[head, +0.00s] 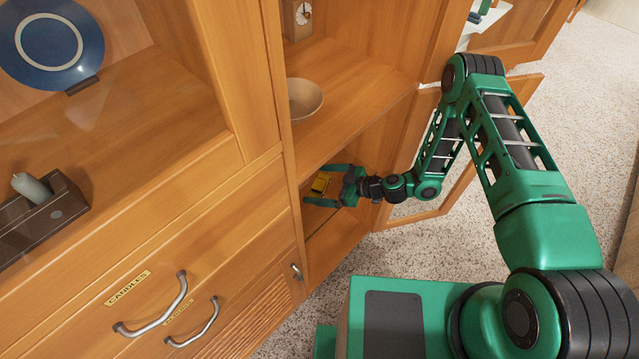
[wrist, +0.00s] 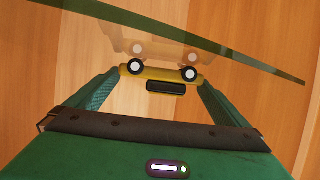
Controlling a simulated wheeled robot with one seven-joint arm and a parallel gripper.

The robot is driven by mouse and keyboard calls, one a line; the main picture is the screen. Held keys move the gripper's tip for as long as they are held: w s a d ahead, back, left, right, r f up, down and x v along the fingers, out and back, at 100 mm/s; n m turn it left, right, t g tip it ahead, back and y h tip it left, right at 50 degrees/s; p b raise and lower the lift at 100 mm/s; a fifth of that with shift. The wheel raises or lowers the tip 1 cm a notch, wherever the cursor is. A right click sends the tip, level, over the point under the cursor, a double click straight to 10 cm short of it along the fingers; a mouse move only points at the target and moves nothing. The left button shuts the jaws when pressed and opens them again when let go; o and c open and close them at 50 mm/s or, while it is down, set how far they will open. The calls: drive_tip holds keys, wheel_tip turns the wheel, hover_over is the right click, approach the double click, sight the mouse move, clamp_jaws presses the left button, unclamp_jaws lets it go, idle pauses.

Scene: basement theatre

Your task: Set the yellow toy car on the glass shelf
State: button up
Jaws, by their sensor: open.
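The yellow toy car (head: 320,184) is in the lower cabinet compartment, between the fingers of my gripper (head: 317,187). In the wrist view the car (wrist: 162,75) shows its dark wheels towards the top of the picture and a black window below. A faint mirrored car lies right beyond the wheels. The wheels are at or very near the glass; exact contact I cannot tell.
Above are a beige bowl (head: 304,98) and a clock (head: 298,18). At left are a blue plate (head: 50,45), a dark candle box (head: 45,222) and drawers with metal handles (head: 160,310).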

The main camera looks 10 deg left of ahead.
drive_tip(key=v, duration=1)
drive_tip(key=shift+d+r, duration=0.15)
drive_tip(key=shift+d, duration=0.1)
